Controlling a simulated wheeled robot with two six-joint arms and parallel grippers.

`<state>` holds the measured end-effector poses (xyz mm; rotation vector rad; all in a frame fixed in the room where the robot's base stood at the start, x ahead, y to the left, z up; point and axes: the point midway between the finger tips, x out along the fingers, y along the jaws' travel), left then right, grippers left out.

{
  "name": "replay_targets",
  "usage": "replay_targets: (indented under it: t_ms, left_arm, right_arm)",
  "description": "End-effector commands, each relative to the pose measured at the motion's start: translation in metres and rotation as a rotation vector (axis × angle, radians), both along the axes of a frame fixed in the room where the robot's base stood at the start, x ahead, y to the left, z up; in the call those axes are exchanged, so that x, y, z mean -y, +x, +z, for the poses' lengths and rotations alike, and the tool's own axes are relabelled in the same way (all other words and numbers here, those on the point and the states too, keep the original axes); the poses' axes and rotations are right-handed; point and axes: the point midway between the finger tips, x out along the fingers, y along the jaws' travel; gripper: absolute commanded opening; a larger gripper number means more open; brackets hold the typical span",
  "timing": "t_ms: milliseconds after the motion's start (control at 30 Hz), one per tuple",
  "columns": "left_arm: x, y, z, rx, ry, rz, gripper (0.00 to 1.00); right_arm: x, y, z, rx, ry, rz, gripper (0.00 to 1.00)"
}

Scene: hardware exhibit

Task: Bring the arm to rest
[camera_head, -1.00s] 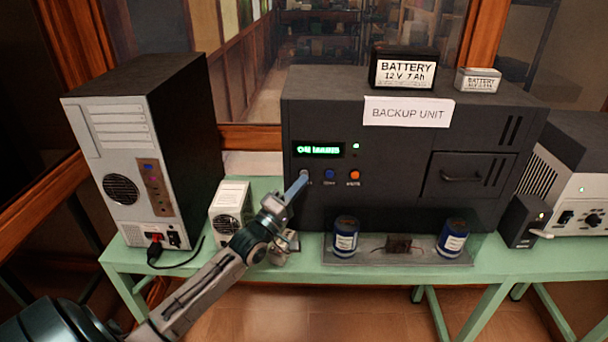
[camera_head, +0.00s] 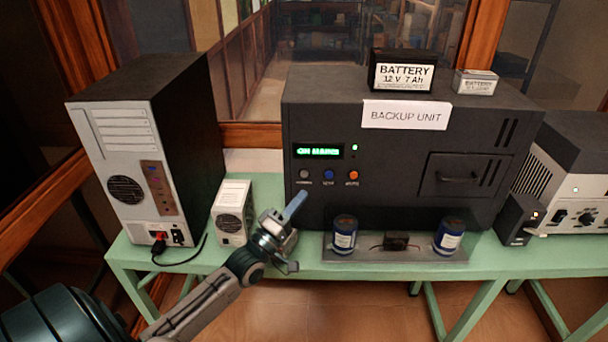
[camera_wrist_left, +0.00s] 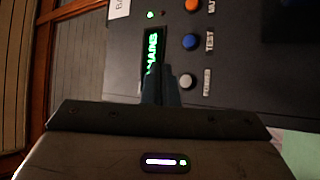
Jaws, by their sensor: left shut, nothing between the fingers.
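My left gripper (camera_head: 294,206) is shut and empty. Its blue-grey fingertips point up at the front of the dark backup unit (camera_head: 400,195), just below the row of buttons. A gap to the panel cannot be judged exactly. The unit has a grey button (camera_head: 304,174), a blue button (camera_head: 328,175) and an orange button (camera_head: 353,175) under a lit green display (camera_head: 318,151). In the left wrist view the shut fingers (camera_wrist_left: 160,90) show in front of the display (camera_wrist_left: 152,52), beside the grey button (camera_wrist_left: 186,81). My right gripper is not in view.
A computer tower (camera_head: 180,150) and a small white box (camera_head: 232,205) stand left on the green table (camera_head: 300,272). Two blue cylinders (camera_head: 344,236) (camera_head: 449,238) stand on a grey plate before the unit. Batteries (camera_head: 403,72) (camera_head: 475,84) sit on top.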

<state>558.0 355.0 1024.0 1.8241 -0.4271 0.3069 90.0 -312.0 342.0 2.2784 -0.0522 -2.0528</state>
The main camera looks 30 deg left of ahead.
Motion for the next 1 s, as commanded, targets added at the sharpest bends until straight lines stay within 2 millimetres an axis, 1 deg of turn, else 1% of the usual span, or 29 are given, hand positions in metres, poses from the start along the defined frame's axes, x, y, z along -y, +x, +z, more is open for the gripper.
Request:
replay_targets:
  t_ms: [267, 367, 467, 567, 600, 667, 700, 767, 800, 867, 900, 967, 1000]
  left_arm:
    - [0.000, 0.000, 0.000, -0.001, 0.000, 0.000, 0.00]
    - [0.004, -0.001, -0.005, -0.025, 0.023, 0.005, 0.00]
    - [0.018, -0.006, -0.022, -0.107, 0.103, 0.018, 0.00]
    - [0.038, -0.017, -0.050, -0.244, 0.251, 0.034, 0.00]
    - [0.047, -0.024, -0.063, -0.307, 0.324, 0.037, 0.00]
    - [0.058, -0.037, -0.082, -0.402, 0.438, 0.038, 0.00]
    - [0.064, -0.046, -0.095, -0.465, 0.513, 0.034, 0.00]
    - [0.072, -0.062, -0.112, -0.557, 0.627, 0.024, 0.00]
    - [0.077, -0.074, -0.123, -0.616, 0.702, 0.014, 0.00]
    - [0.082, -0.094, -0.138, -0.706, 0.815, -0.008, 0.00]
    - [0.084, -0.108, -0.147, -0.765, 0.888, -0.027, 0.00]
    - [0.087, -0.131, -0.159, -0.851, 0.993, -0.061, 0.00]
    - [0.088, -0.145, -0.166, -0.905, 1.057, -0.086, 0.00]
  right_arm:
    - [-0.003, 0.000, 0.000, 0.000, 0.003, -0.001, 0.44]
    - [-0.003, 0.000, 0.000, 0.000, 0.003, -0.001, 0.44]
    - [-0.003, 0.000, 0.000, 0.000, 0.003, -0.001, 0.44]
    - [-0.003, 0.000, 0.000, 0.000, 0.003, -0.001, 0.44]
    - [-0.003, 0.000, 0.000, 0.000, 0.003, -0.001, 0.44]
    - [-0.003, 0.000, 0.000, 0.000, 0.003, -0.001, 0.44]
    - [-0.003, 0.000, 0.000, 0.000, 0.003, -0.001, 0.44]
    - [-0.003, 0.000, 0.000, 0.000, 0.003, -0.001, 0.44]
    - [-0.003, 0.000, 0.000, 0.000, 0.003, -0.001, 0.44]
    - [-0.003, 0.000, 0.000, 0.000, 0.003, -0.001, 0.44]
    - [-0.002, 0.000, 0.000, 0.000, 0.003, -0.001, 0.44]
    - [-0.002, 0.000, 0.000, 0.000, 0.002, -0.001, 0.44]
    - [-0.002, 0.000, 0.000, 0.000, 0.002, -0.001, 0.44]
